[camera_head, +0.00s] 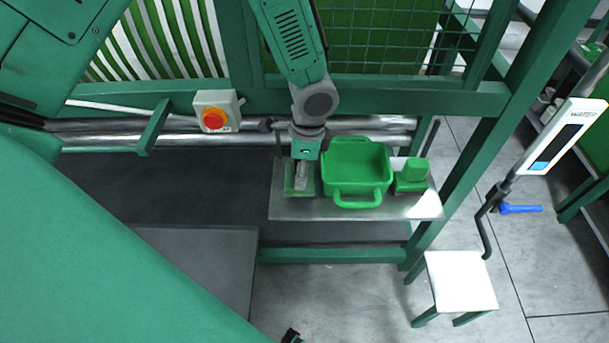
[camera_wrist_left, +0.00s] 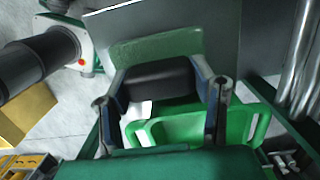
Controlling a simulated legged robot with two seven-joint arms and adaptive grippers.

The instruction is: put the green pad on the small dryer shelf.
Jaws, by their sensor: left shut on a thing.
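My left gripper (camera_head: 302,174) comes down from the top over the left end of a metal shelf (camera_head: 400,207). It is shut on the green pad (camera_head: 290,190), which is at the shelf's left end and partly hidden by the fingers. I cannot tell whether the pad rests on the metal or hangs just above it. In the left wrist view, the pad (camera_wrist_left: 155,46) shows as a green strip beyond a black block between the fingers of the gripper (camera_wrist_left: 160,82). My right gripper is not in view.
A green handled bin (camera_head: 357,172) stands just right of the gripper, and a green block-like item (camera_head: 412,175) stands right of it. A red button box (camera_head: 217,111) and metal rollers lie behind. A white-topped stool (camera_head: 460,280) and a water display (camera_head: 562,137) are at the right.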

